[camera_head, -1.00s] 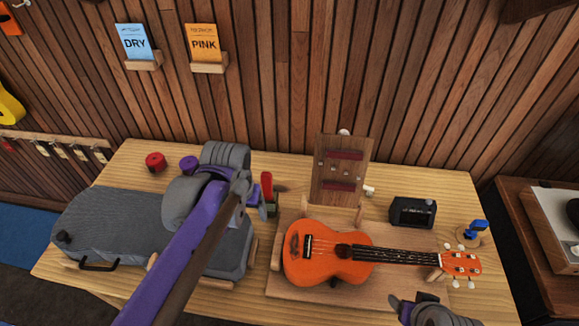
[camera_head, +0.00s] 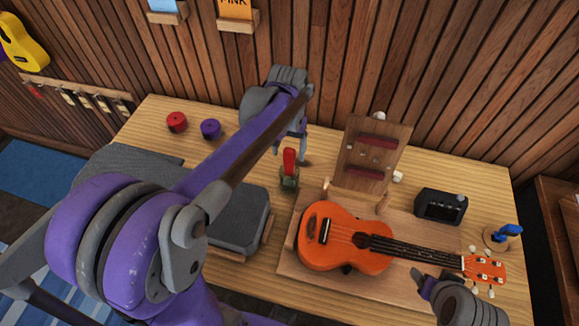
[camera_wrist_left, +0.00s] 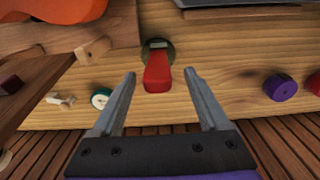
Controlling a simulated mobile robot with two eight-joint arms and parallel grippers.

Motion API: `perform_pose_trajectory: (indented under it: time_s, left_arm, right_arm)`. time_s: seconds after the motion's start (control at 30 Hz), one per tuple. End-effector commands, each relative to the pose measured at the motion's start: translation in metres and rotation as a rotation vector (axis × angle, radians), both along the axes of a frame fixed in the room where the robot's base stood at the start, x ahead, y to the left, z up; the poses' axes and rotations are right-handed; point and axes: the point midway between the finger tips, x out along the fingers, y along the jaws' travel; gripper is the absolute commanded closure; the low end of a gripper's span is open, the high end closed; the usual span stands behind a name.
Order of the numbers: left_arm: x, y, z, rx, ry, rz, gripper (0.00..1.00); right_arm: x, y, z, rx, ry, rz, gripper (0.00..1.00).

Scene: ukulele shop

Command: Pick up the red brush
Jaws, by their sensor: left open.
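The red brush (camera_head: 289,161) stands upright in a small green holder (camera_head: 289,183) on the table, left of the ukulele. My left gripper (camera_head: 302,148) is open and empty, just behind the brush on the wall side. In the left wrist view, the red brush (camera_wrist_left: 157,72) shows ahead, between the lines of the two spread fingers (camera_wrist_left: 158,78), and neither finger visibly touches it. My right gripper (camera_head: 424,284) is at the lower right, by the ukulele's neck. Its jaws are too small and dark to tell.
An orange ukulele (camera_head: 345,245) lies on a wooden board beside an upright wooden rack (camera_head: 370,155). A grey case (camera_head: 235,215) lies to the left. Red (camera_head: 176,121) and purple (camera_head: 210,128) round pieces sit at the back left. The slatted wall is close behind.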

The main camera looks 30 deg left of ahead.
Motion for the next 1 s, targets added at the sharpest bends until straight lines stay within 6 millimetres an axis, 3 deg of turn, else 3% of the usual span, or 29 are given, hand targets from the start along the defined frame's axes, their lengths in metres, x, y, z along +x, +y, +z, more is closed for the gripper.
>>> perform_pose_trajectory:
  time_s: [0.3, 0.57, 1.0]
  left_arm:
    - [-0.001, -0.003, -0.042, 0.000, 0.000, -0.001, 0.22]
    - [-0.001, -0.003, -0.045, 0.000, 0.000, -0.001, 0.22]
    - [-0.001, -0.003, -0.045, 0.000, 0.000, -0.001, 1.00]
  right_arm:
    - [0.000, 0.000, 0.001, 0.000, -0.001, 0.000, 0.32]
    - [0.000, 0.000, 0.001, 0.000, 0.000, 0.000, 0.32]
    - [0.000, 0.000, 0.001, 0.000, 0.000, 0.000, 0.32]
